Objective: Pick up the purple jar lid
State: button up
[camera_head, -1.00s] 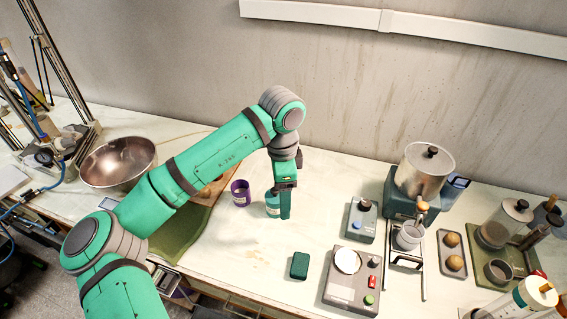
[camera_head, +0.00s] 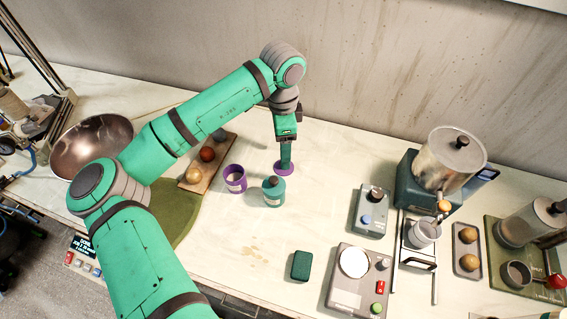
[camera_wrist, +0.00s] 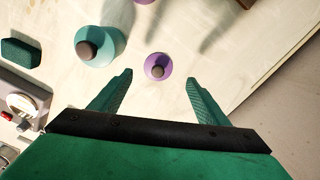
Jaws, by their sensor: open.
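The purple jar lid (camera_head: 284,169) lies on the white bench behind the teal jar. It is a round purple disc, and the wrist view shows it (camera_wrist: 167,63) with a dark knob in its middle. My gripper (camera_head: 286,166) points down over the lid and hides part of it. In the wrist view my gripper (camera_wrist: 158,85) is open, with one finger on each side of the lid's line and nothing held between them. The open purple jar (camera_head: 235,181) stands to the left of the lid, with a pale label.
The teal lidded jar (camera_head: 273,193) stands close in front of the lid and also shows in the wrist view (camera_wrist: 113,50). A wooden board (camera_head: 199,182) with several balls lies left. A dark green box (camera_head: 301,265) and scale (camera_head: 341,290) stand nearer.

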jog(key=shift+s+f, duration=0.2)
jog(key=shift+f, duration=3)
jog(key=c, duration=1.1)
